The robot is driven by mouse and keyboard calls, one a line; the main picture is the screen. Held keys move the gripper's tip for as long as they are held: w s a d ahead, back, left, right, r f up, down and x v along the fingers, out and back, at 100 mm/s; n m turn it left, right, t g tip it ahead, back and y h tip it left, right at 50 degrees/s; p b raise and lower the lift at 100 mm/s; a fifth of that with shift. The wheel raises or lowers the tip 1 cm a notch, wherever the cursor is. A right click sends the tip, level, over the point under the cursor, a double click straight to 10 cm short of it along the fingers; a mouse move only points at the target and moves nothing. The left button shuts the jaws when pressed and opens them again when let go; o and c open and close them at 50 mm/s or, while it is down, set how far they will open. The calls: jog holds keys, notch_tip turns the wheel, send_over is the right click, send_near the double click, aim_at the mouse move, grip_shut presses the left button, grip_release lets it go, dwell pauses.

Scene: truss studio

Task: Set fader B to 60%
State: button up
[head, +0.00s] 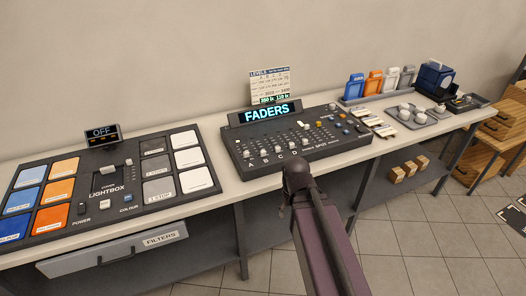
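The fader console (232,157) is a dark panel on the pale bench in the middle of the head view. It carries several slots and pale caps, with the letters A, B, C and D along its front left edge. Fader B (264,152) is the second from the left; its cap appears low, near the front, but its exact setting is too small to read. A lit FADERS display (267,112) stands behind the console. My dark arm reaches up from the bottom to just in front of the console. My gripper's fingers do not show.
A LEVELS card (270,84) stands behind the display; its figures are unclear. A lightbox panel (108,213) with coloured tiles lies left, with an OFF display (103,134). Coloured holders (374,83) and a tray of white pieces (424,116) stand right. A filters drawer (112,250) sits below the bench.

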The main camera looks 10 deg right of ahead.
aim_at(263, 151)
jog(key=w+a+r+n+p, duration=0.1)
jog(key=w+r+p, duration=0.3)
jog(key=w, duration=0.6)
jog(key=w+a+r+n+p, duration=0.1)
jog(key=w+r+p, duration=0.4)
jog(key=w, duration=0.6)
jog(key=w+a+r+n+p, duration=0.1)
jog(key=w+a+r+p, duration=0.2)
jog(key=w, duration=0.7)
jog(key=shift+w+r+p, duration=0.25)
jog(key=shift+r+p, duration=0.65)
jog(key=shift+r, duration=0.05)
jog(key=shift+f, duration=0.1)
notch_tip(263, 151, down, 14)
jog(key=b, duration=1.4)
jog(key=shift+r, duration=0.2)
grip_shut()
